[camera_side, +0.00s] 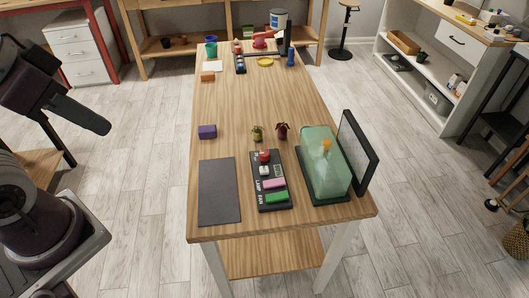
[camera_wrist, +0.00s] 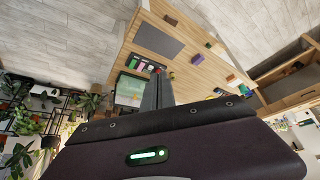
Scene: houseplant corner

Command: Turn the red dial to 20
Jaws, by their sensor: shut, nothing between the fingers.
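The red dial (camera_side: 265,156) sits at the far end of a black control panel (camera_side: 257,187) on the wooden table. Below it on the panel are a small pale piece, a pink block and a green block. The dial's setting is too small to read. The panel (camera_wrist: 140,64) also shows small in the wrist view, left of my gripper. My gripper (camera_wrist: 158,78) is shut and empty, seen from behind in the wrist view. In the side view my arm is at the left, well apart from the panel and off the table.
A green clear-covered case (camera_side: 322,165) and a dark upright screen (camera_side: 357,152) stand right of the panel. A dark grey mat (camera_side: 219,192) and a purple block (camera_side: 207,131) lie left. The table's middle is clear.

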